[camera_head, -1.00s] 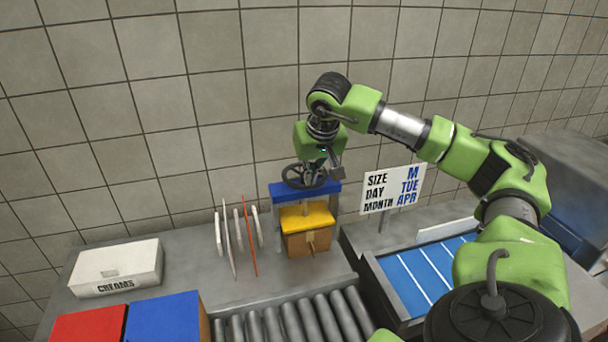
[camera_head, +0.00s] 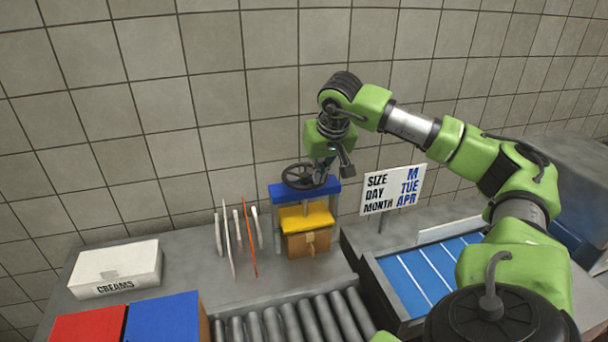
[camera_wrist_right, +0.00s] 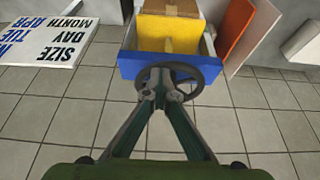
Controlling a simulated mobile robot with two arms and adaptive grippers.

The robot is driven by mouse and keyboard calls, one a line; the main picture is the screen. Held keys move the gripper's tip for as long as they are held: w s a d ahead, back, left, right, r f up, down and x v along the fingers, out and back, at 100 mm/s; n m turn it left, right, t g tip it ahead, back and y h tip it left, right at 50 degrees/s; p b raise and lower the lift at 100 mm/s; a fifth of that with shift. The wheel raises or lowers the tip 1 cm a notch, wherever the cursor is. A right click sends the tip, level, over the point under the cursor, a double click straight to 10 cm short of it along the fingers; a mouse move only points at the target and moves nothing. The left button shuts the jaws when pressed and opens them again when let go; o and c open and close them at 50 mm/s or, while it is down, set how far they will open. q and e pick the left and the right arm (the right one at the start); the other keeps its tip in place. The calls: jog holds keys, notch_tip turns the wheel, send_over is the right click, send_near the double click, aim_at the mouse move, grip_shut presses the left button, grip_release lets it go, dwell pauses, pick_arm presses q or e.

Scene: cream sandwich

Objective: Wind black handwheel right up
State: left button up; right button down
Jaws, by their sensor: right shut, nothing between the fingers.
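The black handwheel (camera_head: 297,176) lies flat on top of the blue crossbar (camera_head: 290,190) of a small press. It also shows in the wrist view (camera_wrist_right: 211,76). Below the crossbar is a yellow plate (camera_head: 305,217), just above a brown box (camera_head: 303,245). My right gripper (camera_head: 322,180) points down at the right side of the wheel. In the wrist view its fingertips (camera_wrist_right: 163,90) are together and overlap the wheel's opening; nothing is between them. Whether a finger touches the rim or a spoke cannot be told. My left gripper is not in view.
Thin upright plates, one orange-red (camera_head: 249,238), stand left of the press. A date sign (camera_head: 391,189) stands close on its right. A roller conveyor (camera_head: 293,322) is in front, and a blue striped tray (camera_head: 415,276) is at right. A CREAMS box (camera_head: 116,268) sits at left.

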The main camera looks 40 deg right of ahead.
jog(key=shift+d+f, duration=0.25)
jog(key=shift+d, duration=0.85)
jog(key=shift+w+d+r+p, duration=0.1)
jog(key=shift+w+r+p, duration=0.05)
jog(key=shift+r+p, duration=0.55)
jog(key=shift+w+d+r+p, duration=0.1)
jog(key=shift+w+r+p, duration=0.05)
jog(key=shift+r+p, duration=0.5)
jog(key=shift+s+a, duration=0.1)
jog(key=shift+a, duration=0.05)
jog(key=p, duration=0.4)
send_over(286, 176)
jog(key=s, duration=0.3)
jog(key=shift+r, duration=0.15)
jog(key=shift+w+a+p, duration=0.3)
jog(key=shift+w+a, duration=0.15)
jog(key=shift+w, duration=0.25)
